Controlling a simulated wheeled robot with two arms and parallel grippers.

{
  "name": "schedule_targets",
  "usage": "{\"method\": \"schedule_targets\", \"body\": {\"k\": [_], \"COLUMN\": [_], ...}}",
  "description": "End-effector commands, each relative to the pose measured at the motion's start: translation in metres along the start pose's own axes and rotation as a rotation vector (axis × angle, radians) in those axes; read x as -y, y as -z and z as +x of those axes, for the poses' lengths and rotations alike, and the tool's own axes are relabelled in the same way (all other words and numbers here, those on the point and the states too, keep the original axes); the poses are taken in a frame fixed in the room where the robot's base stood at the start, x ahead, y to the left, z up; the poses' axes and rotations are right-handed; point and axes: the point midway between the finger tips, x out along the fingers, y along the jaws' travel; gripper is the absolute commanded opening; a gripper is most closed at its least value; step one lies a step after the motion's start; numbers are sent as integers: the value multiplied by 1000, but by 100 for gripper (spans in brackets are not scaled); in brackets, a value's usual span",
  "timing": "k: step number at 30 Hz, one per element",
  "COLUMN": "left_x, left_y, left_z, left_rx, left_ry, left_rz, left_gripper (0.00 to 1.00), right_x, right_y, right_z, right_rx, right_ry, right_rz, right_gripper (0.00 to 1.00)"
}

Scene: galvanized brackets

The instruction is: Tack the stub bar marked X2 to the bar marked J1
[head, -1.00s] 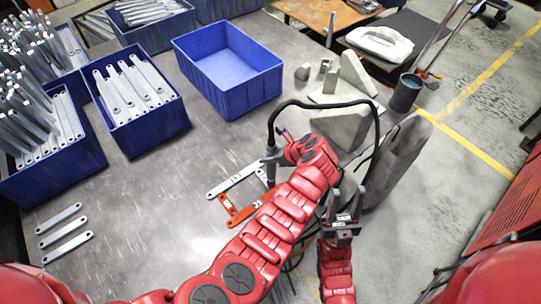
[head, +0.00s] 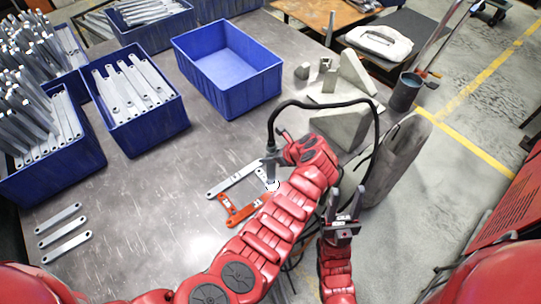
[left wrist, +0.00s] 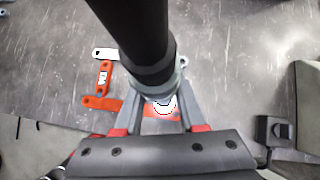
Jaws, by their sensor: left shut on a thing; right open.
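My left gripper (head: 273,162) is shut on the welding torch, a dark handle with a black cable; the torch also shows in the left wrist view (left wrist: 135,35). Its nozzle points down at the work, and a bright white glow (head: 271,185) shows at its tip. A grey bar (head: 232,180) lies beside and partly against an orange angled piece (head: 240,212) with a white label. Marks X2 and J1 cannot be read; the joint under the tip is hidden by glare and my arm. My right gripper (head: 346,204) is open and empty, right of the work.
Blue bins of grey bars (head: 148,125) stand at the left, and an empty blue bin (head: 226,95) stands at the back. Several loose bars (head: 64,233) lie at the front left. Grey blocks and brackets (head: 342,125) stand right of the work.

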Motion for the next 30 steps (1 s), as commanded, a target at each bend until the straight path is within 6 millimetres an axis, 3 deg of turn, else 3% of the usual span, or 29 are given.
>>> {"method": "schedule_targets", "body": {"k": [30], "left_x": [0], "left_y": [1], "left_z": [0], "left_rx": [0], "left_ry": [2], "left_rz": [-1], "left_gripper": [0], "right_x": [0], "right_y": [1], "right_z": [6], "right_rx": [0], "right_ry": [0], "right_rz": [0], "right_gripper": [45]}}
